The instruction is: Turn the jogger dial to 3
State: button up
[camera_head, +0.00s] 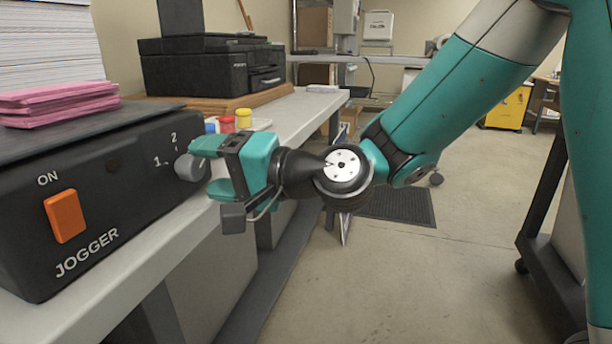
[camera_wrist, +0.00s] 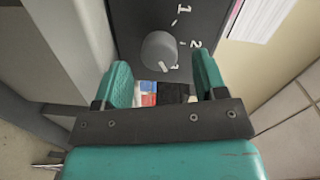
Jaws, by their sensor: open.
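The jogger (camera_head: 95,190) is a black box on the bench in the head view. Its round grey dial (camera_head: 190,167) is on the front face, near the right end, beside printed numbers. My gripper (camera_head: 207,168) is in front of the dial with its teal fingers apart, one above and one below. In the wrist view the dial (camera_wrist: 159,50) lies ahead, between the two open fingers, with a small gap to each. The numbers 1 and 2 are readable there. A white mark shows at the dial's lower edge; I cannot tell its exact setting.
An orange ON switch (camera_head: 65,216) is left of the dial. Pink and white paper stacks (camera_head: 60,102) rest on the jogger. Small red and yellow containers (camera_head: 243,119) and a black printer (camera_head: 210,66) stand behind on the bench (camera_head: 300,112).

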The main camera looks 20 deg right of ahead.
jog(key=f+b+v, duration=0.1)
jog(key=b+v, duration=0.7)
jog(key=v, duration=0.7)
jog(key=shift+r, duration=0.45)
jog(key=shift+s, duration=0.1)
jog(key=s+a+f+n+g+h, duration=0.35)
jog(key=f+n+g, duration=0.25)
jog(key=f, duration=0.3)
jog(key=s+d+f+n+g+h, duration=0.2)
jog(key=s+f+n+g+h, duration=0.2)
jog(key=s+f+n+h, duration=0.3)
notch_tip(320, 180, up, 29)
jog(key=s+m+p, duration=0.1)
jog(key=p, duration=2.9)
jog(key=shift+s+d+m+y+p, duration=0.2)
jog(key=shift+d+m+y+p, duration=0.05)
jog(key=shift+m+y+p, duration=0.1)
